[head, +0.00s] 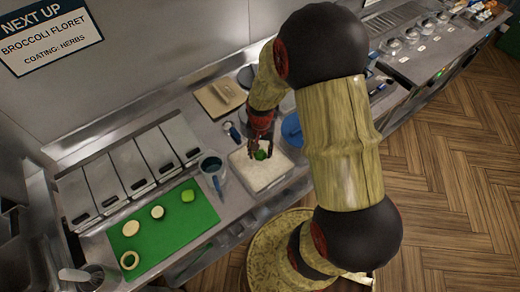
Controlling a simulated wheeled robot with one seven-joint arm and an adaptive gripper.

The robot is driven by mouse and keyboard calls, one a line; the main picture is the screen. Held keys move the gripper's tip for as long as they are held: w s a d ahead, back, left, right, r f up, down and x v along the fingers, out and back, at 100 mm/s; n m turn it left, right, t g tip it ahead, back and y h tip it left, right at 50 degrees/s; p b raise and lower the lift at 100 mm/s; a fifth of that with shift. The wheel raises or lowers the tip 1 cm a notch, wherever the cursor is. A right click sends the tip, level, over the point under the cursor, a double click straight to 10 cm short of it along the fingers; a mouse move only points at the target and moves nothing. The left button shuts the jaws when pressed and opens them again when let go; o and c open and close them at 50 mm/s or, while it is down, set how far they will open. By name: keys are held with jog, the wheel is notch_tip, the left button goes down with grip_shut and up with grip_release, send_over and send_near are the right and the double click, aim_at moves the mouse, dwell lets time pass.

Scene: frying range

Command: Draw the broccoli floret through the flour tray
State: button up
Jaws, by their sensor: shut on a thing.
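The broccoli floret (261,154) is a small bright green piece at the far part of the flour tray. My gripper (259,149) points down over the tray and is shut on the floret. The flour tray (249,189) is a shallow light-coloured tray with a white filling, in the middle of the counter. The floret is within the tray's outline; I cannot tell whether it touches the flour. My arm hides part of the counter to the right of the tray.
A wall sign (50,35) reads "BROCCOLI FLORET, COATING: HERBS". A grey-blue mug (212,168) stands close left of the tray. A green board (165,240) holds several cut pieces. A blue round item (291,131) is at right, a wooden board (220,97) behind, lidded steel bins (130,165) left.

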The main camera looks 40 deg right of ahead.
aim_at(261, 166)
jog(key=shift+f+b, duration=2.2)
jog(key=shift+f, duration=1.4)
jog(key=shift+a, duration=0.15)
jog(key=shift+a, duration=0.5)
jog(key=shift+d, duration=1.3)
jog(key=shift+a, duration=1.3)
jog(key=shift+d, duration=0.1)
jog(key=shift+d, duration=0.55)
